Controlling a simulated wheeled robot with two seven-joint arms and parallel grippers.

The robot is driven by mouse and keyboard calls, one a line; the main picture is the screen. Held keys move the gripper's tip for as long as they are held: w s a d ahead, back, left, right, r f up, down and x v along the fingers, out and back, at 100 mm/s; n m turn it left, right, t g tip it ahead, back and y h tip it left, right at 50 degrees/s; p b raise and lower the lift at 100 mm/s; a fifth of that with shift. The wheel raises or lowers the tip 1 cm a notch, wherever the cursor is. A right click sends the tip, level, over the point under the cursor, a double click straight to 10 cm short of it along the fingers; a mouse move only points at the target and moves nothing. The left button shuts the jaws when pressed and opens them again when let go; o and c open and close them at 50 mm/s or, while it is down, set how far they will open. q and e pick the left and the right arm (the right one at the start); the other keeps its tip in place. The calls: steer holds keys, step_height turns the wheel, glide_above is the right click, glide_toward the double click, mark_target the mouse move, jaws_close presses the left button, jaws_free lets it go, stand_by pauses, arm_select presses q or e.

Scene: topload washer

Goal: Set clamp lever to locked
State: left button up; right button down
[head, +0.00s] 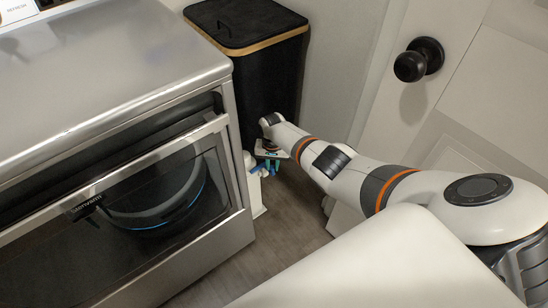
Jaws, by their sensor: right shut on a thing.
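A small white fixture (256,196) stands low on the floor between the washer and the black bin. A blue part (259,171) shows at its top and seems to be the clamp lever. It is small and partly hidden, so I cannot tell its exact angle. My right gripper (272,166), with teal fingertips, points down at the top of the fixture. It is shut on the blue part, as far as this small view shows. My left gripper is not in view.
The silver washer (110,70) with a dark glass front fills the left side. A black bin (262,85) with a wooden rim stands behind the fixture. A white door (470,90) with a black knob (418,59) is at right. Some wooden floor (285,220) is clear.

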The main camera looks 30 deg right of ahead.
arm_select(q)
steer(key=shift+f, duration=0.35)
arm_select(e)
steer(key=shift+a, duration=0.1)
steer(key=c, duration=1.3)
jaws_free()
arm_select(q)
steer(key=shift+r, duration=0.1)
arm_select(e)
steer(key=shift+r, duration=0.15)
step_height(320, 180, up, 4)
steer(key=p, duration=0.2)
steer(key=shift+f+p, duration=0.25)
steer(key=shift+p, duration=0.15)
step_height(320, 180, up, 3)
steer(key=shift+r+p, duration=0.15)
steer(key=shift+p, duration=0.8)
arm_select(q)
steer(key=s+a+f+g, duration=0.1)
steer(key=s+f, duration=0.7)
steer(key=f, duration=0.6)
arm_select(e)
steer(key=shift+r, duration=0.2)
